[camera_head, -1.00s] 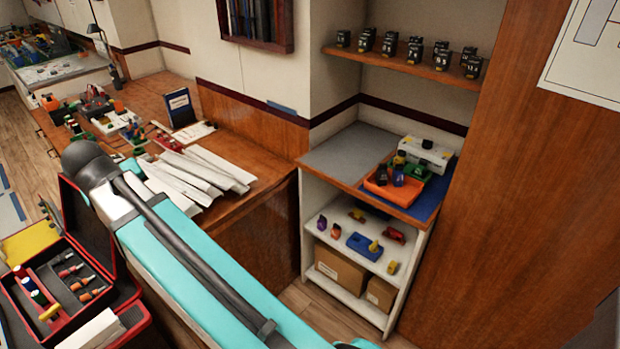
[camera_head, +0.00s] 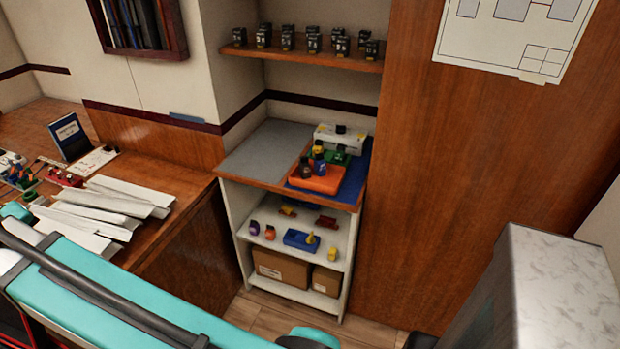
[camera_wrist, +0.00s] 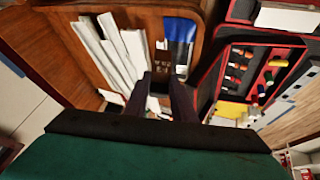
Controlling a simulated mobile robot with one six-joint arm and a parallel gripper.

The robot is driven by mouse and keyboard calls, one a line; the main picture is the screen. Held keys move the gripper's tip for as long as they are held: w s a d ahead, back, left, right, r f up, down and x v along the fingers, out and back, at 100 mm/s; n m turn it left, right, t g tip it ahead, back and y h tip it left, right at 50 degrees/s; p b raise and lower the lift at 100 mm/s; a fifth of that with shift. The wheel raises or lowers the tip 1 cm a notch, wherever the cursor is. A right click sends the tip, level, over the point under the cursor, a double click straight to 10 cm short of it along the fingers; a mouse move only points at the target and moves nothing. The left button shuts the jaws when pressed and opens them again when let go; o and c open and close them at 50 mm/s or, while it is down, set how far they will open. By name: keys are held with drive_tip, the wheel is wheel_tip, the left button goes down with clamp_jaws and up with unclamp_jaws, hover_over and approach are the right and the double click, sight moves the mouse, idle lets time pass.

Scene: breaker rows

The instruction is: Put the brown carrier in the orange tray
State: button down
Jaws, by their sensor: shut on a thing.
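In the wrist view my gripper (camera_wrist: 163,88) has its two dark fingers closed on a small dark brown block, the brown carrier (camera_wrist: 161,72), with faint lettering on it. The fingers hide part of its sides. My gripper is outside the head view. The orange tray (camera_head: 316,187) sits on the blue mat on top of the white shelf unit in the head view. Dark, yellow-topped and blue small pieces stand in or beside it, and I cannot tell exactly which are inside.
A green piece (camera_head: 341,157) and a white box (camera_head: 342,139) stand behind the tray. The grey counter surface (camera_head: 262,153) left of it is clear. A ledge (camera_head: 300,58) with black blocks hangs above. A tall wooden panel (camera_head: 460,150) borders the right side.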

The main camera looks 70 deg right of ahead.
drive_tip(key=s+d+f+m+g+h+b, duration=0.1)
drive_tip(key=s+d+m, duration=0.35)
drive_tip(key=d, duration=0.65)
drive_tip(key=s+d+f+m+g+h, duration=0.15)
drive_tip(key=s+d+m, duration=0.3)
drive_tip(key=d, duration=0.65)
drive_tip(key=s+d+m+g+b, duration=0.1)
drive_tip(key=s+d+m+g, duration=0.15)
drive_tip(key=s+d, duration=0.6)
drive_tip(key=s+d+f+m+g, duration=0.1)
drive_tip(key=s+d+m+g, duration=0.1)
drive_tip(key=s+d+m, duration=0.5)
drive_tip(key=s+d+f+m+g+y+b, duration=0.1)
drive_tip(key=s+d+m+g, duration=0.1)
drive_tip(key=s+d+m, duration=0.5)
drive_tip(key=s+d, duration=0.3)
drive_tip(key=s, duration=0.4)
drive_tip(key=s+d, duration=0.3)
drive_tip(key=s, duration=0.3)
drive_tip(key=shift+s+d+f, duration=0.15)
drive_tip(key=shift+s+d, duration=0.25)
drive_tip(key=shift+d+y, duration=0.15)
drive_tip(key=shift+y, duration=0.1)
drive_tip(key=d+f+p, duration=0.1)
drive_tip(key=d+p, duration=0.2)
drive_tip(key=d, duration=1.2)
drive_tip(key=shift+w+d+f, duration=0.3)
drive_tip(key=shift+w+d, duration=0.1)
drive_tip(key=shift+w, duration=0.05)
